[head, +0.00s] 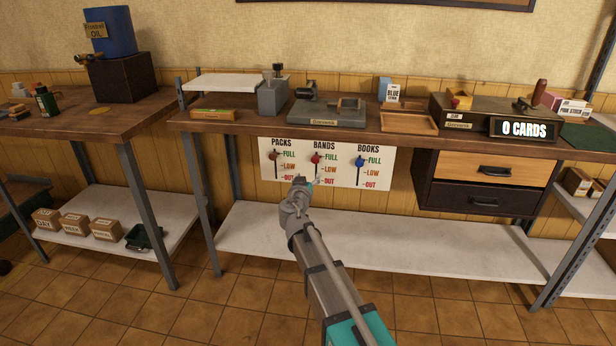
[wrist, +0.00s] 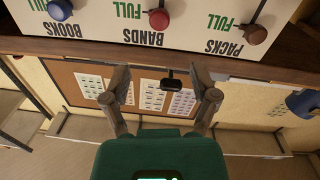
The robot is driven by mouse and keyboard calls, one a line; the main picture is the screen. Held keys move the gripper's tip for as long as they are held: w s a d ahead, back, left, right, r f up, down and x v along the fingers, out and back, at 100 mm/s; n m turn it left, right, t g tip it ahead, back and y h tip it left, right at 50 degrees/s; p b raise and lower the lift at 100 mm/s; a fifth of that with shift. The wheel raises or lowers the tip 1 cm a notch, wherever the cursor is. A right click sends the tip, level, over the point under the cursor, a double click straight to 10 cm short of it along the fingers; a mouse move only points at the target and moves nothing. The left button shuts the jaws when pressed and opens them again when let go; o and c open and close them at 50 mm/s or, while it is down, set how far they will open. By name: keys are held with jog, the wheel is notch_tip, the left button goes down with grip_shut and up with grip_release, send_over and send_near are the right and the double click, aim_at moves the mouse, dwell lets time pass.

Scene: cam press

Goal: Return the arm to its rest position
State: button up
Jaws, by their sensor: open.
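My arm reaches forward from the bottom of the head view, and my gripper (head: 303,183) is in front of the lower part of the white sign board (head: 338,150) under the bench edge. In the wrist view my gripper (wrist: 160,88) is open, with its two fingers apart and nothing between them. The board shows upside down at the top of that view. Its brown PACKS knob (head: 274,156), red BANDS knob (head: 316,159) and blue BOOKS knob (head: 361,161) are by the FULL marks. I cannot tell whether a fingertip touches the board.
The wooden bench (head: 400,138) above holds a grey press (head: 327,112), an empty-looking wooden tray (head: 408,122) and a machine showing "0 CARDS" (head: 524,129). Drawers (head: 490,171) hang at right. A white lower shelf (head: 400,242) lies behind my arm.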

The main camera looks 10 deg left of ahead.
jog(key=s+d+f+m+g+h, duration=0.1)
jog(key=s+d+f+g+h, duration=0.15)
jog(key=d, duration=0.55)
jog(key=s+d+f+m+g+h, duration=0.1)
jog(key=s+d+f+m+g, duration=0.1)
jog(key=s+d+f+g, duration=0.35)
jog(key=s+d+f+m+g+h, duration=0.1)
jog(key=s+d+f+h, duration=0.1)
jog(key=d, duration=0.8)
jog(key=s+d+f+n+g+y, duration=0.2)
jog(key=s+f+g+y, duration=0.25)
jog(key=s, duration=0.55)
jog(key=s+d+f+n+g+y, duration=0.1)
jog(key=s+d+f+g+y, duration=0.3)
jog(key=s, duration=0.6)
notch_tip(320, 180, up, 32)
jog(key=a+h+p, duration=0.1)
jog(key=p, duration=3.1)
jog(key=shift+w, duration=0.25)
jog(key=shift+a+f+g, duration=0.1)
jog(key=shift+g, duration=0.15)
